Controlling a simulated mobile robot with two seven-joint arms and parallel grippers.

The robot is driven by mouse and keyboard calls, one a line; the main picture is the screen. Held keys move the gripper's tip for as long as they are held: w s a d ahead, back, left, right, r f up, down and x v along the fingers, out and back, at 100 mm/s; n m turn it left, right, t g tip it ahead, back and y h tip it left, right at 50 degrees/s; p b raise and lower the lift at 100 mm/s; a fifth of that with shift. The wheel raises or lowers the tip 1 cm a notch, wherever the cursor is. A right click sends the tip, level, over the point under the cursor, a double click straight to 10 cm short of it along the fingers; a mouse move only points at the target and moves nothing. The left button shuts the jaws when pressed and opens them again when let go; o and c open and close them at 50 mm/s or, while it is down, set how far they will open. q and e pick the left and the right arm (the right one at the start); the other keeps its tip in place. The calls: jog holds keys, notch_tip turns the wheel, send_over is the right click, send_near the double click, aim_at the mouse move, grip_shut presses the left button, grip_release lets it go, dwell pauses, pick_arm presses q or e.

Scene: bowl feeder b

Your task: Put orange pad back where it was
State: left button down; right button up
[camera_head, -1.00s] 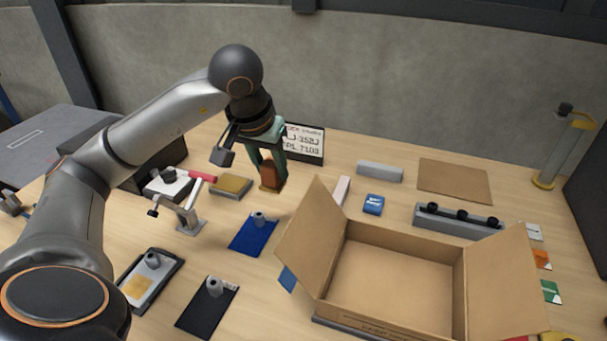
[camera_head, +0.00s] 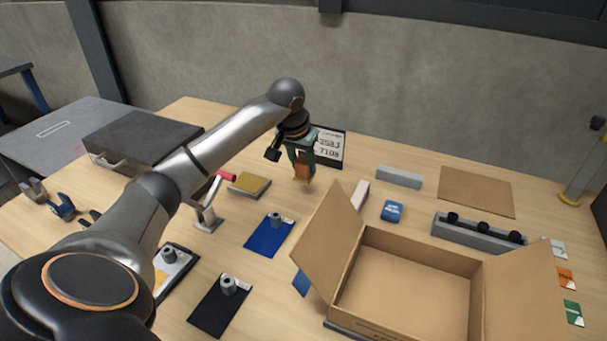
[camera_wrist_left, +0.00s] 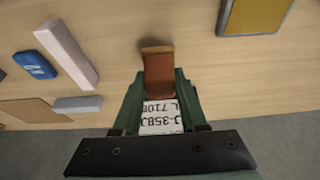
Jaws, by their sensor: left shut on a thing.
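The orange-brown pad (camera_head: 302,172) is between the fingers of my left gripper (camera_head: 301,158), in front of the white label sign (camera_head: 330,148). The gripper is shut on it and points down at the back of the table. In the left wrist view the pad (camera_wrist_left: 158,74) sticks out past the green fingertips (camera_wrist_left: 158,90), with its lighter edge away from the gripper. I cannot tell whether its lower edge touches the table. My right gripper is not in view.
A yellow-topped pad (camera_head: 249,185) lies left of the gripper. A pale pink bar (camera_head: 359,194) and a blue packet (camera_head: 392,211) lie to its right. An open cardboard box (camera_head: 408,285) stands at front right. A blue plate (camera_head: 269,236) lies in front.

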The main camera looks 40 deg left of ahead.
aim_at(303, 175)
pick_arm(q)
jog(key=shift+w+a+f, duration=0.1)
jog(key=shift+w+f, duration=0.05)
jog(key=shift+f, duration=1.65)
jog(key=shift+f, duration=0.2)
jog(key=shift+c, duration=2.2)
grip_release()
jog(key=shift+r, duration=0.6)
jog(key=v, duration=1.1)
jog(key=shift+p, duration=0.45)
jog(key=shift+r, duration=0.1)
